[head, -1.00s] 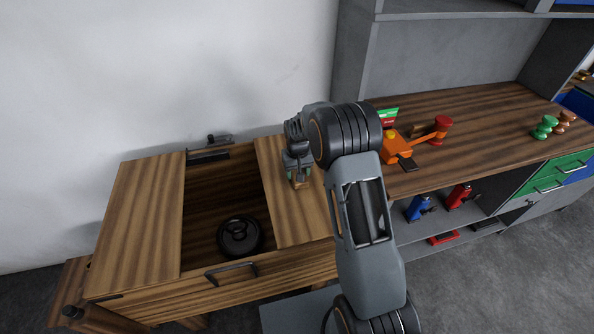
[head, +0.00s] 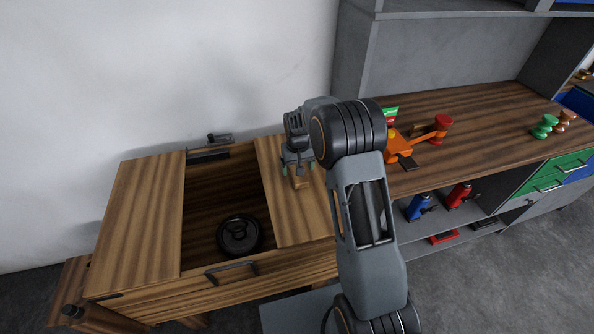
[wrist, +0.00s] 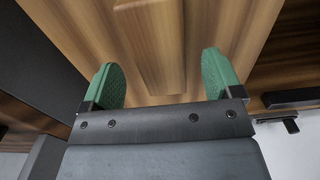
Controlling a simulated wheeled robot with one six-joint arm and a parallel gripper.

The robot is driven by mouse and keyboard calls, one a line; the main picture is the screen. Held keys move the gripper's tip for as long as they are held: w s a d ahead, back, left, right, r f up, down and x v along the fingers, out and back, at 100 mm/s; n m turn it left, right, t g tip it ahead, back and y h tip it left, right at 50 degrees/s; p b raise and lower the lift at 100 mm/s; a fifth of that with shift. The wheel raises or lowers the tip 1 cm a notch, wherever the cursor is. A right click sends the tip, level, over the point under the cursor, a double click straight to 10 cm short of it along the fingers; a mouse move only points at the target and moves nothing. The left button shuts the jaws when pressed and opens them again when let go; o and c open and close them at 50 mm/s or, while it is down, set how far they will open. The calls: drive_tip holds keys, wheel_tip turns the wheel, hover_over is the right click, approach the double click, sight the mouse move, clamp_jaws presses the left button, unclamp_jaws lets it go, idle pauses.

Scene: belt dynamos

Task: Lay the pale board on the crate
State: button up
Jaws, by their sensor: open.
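The pale board (head: 284,222) lies flat across the right part of the wooden crate (head: 175,289), with a raised wooden block (head: 300,181) as its grip. My gripper (head: 297,170) is open just above this block. In the wrist view, the green fingers of my gripper (wrist: 163,75) stand wide apart. The block (wrist: 152,50) shows between and beyond them, with clear gaps on both sides. The board (wrist: 205,40) fills the middle of that view. My arm hides the board's right edge in the head view.
The crate's opening is uncovered in the middle, with a black round weight with a ring (head: 239,235) inside. A black handle (head: 231,271) is on the crate's front. To the right, a workbench (head: 470,117) carries an orange device (head: 394,144) and small knobs (head: 545,126).

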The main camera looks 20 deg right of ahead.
wheel_tip(320, 180, up, 12)
drive_tip(key=shift+f, duration=0.15)
idle(0.5)
drive_tip(key=s+r+t, duration=0.1)
drive_tip(key=s+r, duration=0.1)
drive_tip(key=s, duration=1.1)
drive_tip(key=s+r+t+p, duration=0.1)
drive_tip(key=s+r+t, duration=0.1)
drive_tip(key=s, duration=1)
drive_tip(key=shift+s+a+r, duration=0.2)
drive_tip(key=shift+s+r, duration=0.2)
drive_tip(key=shift+r, duration=0.35)
drive_tip(key=shift+r+t, duration=0.3)
drive_tip(key=shift+r, duration=0.1)
drive_tip(key=shift+c, duration=0.4)
